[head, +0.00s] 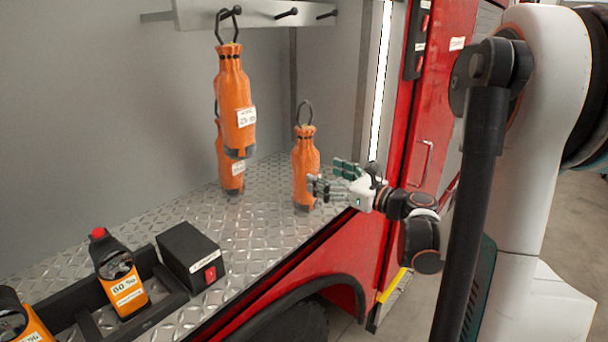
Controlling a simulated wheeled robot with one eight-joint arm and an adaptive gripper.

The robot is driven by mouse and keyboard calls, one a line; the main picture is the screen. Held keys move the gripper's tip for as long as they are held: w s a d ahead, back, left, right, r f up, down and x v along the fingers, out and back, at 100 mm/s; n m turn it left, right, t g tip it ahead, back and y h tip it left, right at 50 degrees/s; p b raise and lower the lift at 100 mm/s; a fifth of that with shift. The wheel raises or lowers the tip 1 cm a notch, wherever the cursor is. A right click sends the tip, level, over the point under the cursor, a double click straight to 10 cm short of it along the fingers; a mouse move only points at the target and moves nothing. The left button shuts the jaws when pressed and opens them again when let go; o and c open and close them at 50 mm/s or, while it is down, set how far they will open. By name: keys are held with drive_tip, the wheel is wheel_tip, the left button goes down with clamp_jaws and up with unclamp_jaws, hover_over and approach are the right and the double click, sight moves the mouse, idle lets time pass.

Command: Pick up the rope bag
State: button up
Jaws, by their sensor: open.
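An orange rope bag (304,165) with a dark loop at its top stands upright on the metal tread-plate deck (262,222). My gripper (325,180) is open at the right side of this bag, with its fingers pointing left. The lower finger overlaps the bag's right edge in the picture; I cannot tell whether it touches. Another orange rope bag (232,85) with a white label hangs by its loop from a hook at the upper left. A further orange rope bag (231,172) is partly hidden behind and below it.
A hook rail (265,14) with dark pegs runs along the back wall. A black box with a red switch (191,254) and orange handheld meters (122,283) in a black holder stand at the lower left. The red vehicle side (345,258) drops away in front of the deck.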

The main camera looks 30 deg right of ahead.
sight(305, 166)
drive_tip(key=shift+x, duration=4)
drive_tip(key=shift+d, duration=0.15)
drive_tip(key=c, duration=1.9)
drive_tip(key=shift+o, duration=0.2)
drive_tip(key=shift+r, duration=0.1)
